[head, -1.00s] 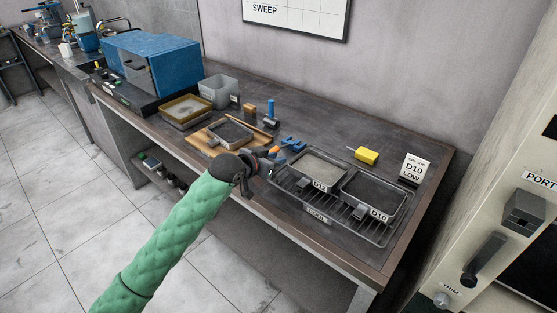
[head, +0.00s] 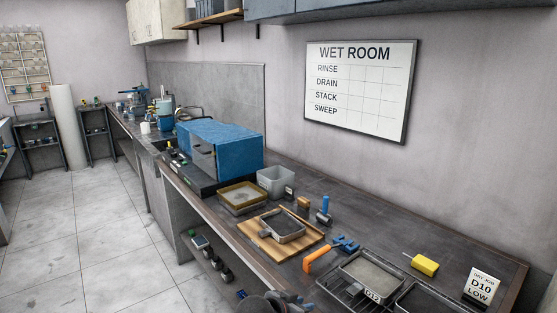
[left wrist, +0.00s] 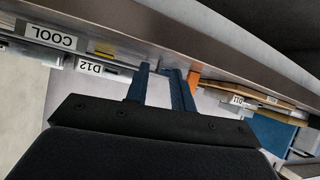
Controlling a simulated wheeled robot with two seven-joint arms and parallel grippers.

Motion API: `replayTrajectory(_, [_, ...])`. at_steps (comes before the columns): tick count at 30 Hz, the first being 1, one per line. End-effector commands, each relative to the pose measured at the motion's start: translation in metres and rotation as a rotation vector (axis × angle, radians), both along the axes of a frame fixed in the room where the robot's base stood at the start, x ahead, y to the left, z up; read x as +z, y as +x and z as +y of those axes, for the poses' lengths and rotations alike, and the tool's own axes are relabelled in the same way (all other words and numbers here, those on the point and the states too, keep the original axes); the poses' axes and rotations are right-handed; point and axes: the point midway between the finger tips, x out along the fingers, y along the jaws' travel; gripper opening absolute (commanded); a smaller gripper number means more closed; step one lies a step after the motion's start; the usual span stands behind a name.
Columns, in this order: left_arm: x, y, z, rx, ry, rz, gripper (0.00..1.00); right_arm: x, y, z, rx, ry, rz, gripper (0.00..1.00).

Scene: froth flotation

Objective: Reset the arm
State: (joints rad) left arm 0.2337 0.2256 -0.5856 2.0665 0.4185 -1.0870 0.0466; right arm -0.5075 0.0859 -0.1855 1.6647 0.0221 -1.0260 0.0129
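My left gripper (head: 285,299) is at the bottom edge of the head view, mostly cut off, in front of the bench's front edge. In the left wrist view its two dark fingers (left wrist: 161,88) stand apart with nothing between them. An orange handle (head: 319,259) lies near the bench edge just above the gripper. It shows beyond the fingertips in the left wrist view (left wrist: 194,77), with no visible grip on it. My right gripper is not in view.
A wire rack (head: 341,289) with the D12 tray (head: 371,274) is close at the right. A wooden board (head: 257,242) with a pan, a blue box (head: 233,145) and a yellow block (head: 425,265) are on the bench (head: 450,242). The floor (head: 100,235) at left is clear.

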Motion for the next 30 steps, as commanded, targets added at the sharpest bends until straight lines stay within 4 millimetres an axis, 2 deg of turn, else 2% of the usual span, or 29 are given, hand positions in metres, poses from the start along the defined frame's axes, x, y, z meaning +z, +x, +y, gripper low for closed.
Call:
replayTrajectory(1, [-0.01, -0.011, 0.009, 0.018, 0.007, 0.023, 0.24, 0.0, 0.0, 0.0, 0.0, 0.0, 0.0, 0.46])
replayTrajectory(11, [-0.066, -0.082, 0.078, 0.156, 0.086, 0.162, 0.24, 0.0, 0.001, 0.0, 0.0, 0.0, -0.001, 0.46])
replayTrajectory(18, [-0.102, -0.144, 0.135, 0.264, 0.163, 0.279, 0.24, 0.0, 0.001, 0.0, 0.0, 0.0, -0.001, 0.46])
replayTrajectory(27, [-0.134, -0.233, 0.208, 0.402, 0.279, 0.436, 0.24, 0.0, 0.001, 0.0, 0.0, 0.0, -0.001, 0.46])
replayTrajectory(30, [-0.14, -0.256, 0.225, 0.434, 0.311, 0.474, 0.24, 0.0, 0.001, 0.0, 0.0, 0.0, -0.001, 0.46])
